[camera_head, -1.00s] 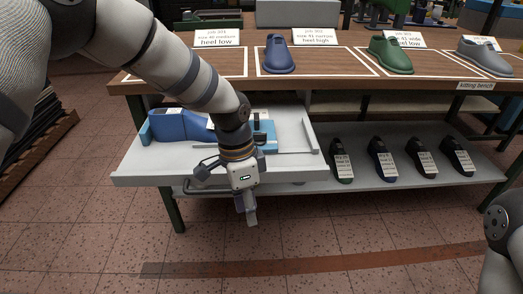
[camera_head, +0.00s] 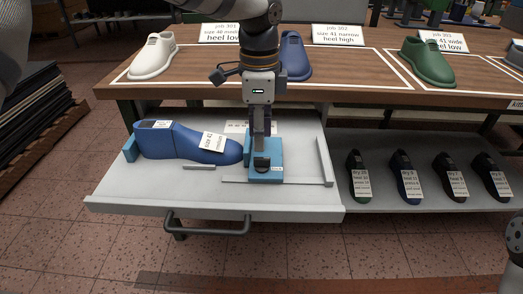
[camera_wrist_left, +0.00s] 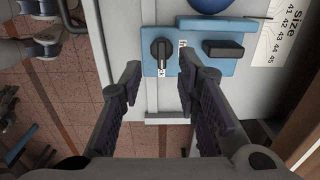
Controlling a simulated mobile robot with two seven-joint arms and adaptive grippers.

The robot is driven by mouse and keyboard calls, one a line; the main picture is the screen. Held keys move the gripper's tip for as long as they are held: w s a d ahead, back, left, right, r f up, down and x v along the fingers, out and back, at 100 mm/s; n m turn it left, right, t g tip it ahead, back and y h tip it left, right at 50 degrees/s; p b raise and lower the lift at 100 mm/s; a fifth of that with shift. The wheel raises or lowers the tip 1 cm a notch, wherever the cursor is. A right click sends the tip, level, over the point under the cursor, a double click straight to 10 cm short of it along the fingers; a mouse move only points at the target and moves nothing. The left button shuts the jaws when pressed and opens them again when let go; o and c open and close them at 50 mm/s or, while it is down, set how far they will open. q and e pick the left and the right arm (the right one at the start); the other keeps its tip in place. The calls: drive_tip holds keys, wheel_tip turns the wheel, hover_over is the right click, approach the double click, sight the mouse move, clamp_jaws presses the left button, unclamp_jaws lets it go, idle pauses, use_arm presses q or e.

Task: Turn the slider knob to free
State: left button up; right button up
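The slider knob (camera_head: 262,162) is black and sits on the front of a blue slider block (camera_head: 277,174) on the pulled-out grey drawer tray. In the left wrist view the knob (camera_wrist_left: 161,50) shows as a black disc with a raised bar running up and down the picture. A small white label beside it is partly hidden by a finger. My left gripper (camera_head: 262,132) points down over the block. In the left wrist view its two fingers (camera_wrist_left: 160,72) are apart, one on each side below the knob, with nothing between them. Contact cannot be told. My right gripper is not in view.
A blue shoe last (camera_head: 185,143) lies left of the block. A handle (camera_head: 207,229) juts from the tray's front. Dark shoes stand on the shelf (camera_head: 400,206) at right. The bench (camera_head: 350,92) with several lasts and cards overhangs behind. A size chart (camera_wrist_left: 279,35) lies near the block.

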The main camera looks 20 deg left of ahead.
sight(260, 158)
use_arm(q)
wheel_tip(260, 158, down, 6)
drive_tip(key=shift+w+f, duration=0.15)
drive_tip(key=shift+f, duration=0.05)
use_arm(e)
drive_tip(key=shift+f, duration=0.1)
use_arm(q)
clamp_jaws()
